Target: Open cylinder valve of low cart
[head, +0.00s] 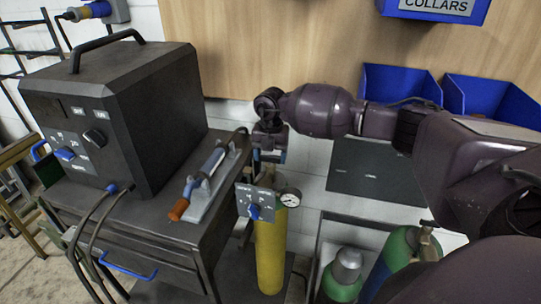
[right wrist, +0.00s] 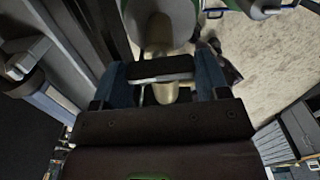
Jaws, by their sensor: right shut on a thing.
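The low cart (head: 150,233) is dark and stands at the left of the head view. A yellow gas cylinder (head: 269,255) stands upright at its right end. A round gauge (head: 290,197) and a small panel with a blue knob (head: 253,211) sit at the cylinder's top. My right gripper (head: 269,156) is above the cylinder's top, pointing down. In the right wrist view its blue-grey fingers (right wrist: 160,78) are shut on a dark bar-like part, which I take for the cylinder valve (right wrist: 160,67). A brass-coloured piece shows just below it. My left gripper is not in view.
A black welding machine (head: 115,105) with cables stands on the cart. Green-topped cylinders (head: 342,284) stand at the lower right. Blue bins (head: 400,84) hang on the wall behind my arm.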

